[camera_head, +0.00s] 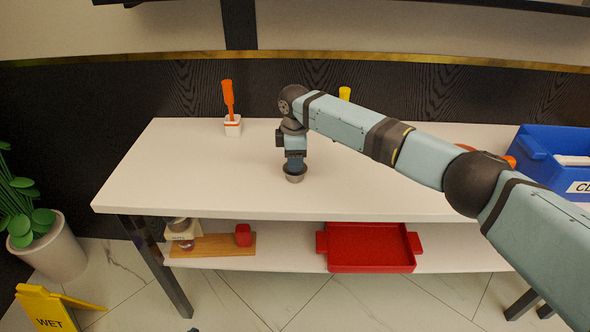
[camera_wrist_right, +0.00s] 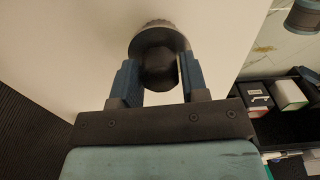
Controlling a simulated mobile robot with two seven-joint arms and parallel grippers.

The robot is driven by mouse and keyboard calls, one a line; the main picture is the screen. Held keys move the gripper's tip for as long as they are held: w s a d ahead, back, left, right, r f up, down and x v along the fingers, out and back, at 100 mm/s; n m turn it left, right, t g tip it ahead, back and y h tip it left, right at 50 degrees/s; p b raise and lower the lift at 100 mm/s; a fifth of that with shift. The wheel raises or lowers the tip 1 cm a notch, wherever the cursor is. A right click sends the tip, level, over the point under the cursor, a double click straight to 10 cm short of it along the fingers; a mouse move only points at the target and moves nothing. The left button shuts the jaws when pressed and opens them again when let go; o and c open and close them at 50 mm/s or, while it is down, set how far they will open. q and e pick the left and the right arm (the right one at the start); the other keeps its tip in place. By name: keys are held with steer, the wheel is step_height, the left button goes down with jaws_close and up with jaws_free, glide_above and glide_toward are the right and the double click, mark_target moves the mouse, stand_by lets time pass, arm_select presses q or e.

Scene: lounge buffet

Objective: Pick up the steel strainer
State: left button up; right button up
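The steel strainer (camera_head: 295,177) is a small round metal piece on the white tabletop, near the table's front edge. In the right wrist view its steel rim (camera_wrist_right: 160,28) and dark top (camera_wrist_right: 158,64) show between the fingers. My right gripper (camera_head: 295,166) points down right over it. In the wrist view the right gripper's (camera_wrist_right: 159,72) blue fingers stand on both sides of the dark top, with a thin light gap at the right finger, so it looks open around it. The strainer's underside is hidden. My left gripper is not in view.
An orange-handled tool in a white holder (camera_head: 232,125) stands at the back left. A yellow-topped item (camera_head: 344,93) is partly behind my arm. A blue bin (camera_head: 545,160) stands at the right. A red tray (camera_head: 371,262) and wooden board (camera_head: 215,249) are on the lower shelf.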

steer(key=c, duration=0.5)
steer(key=shift+o, duration=0.2)
step_height(320, 180, up, 20)
steer(key=p, duration=0.2)
steer(key=shift+p, duration=0.4)
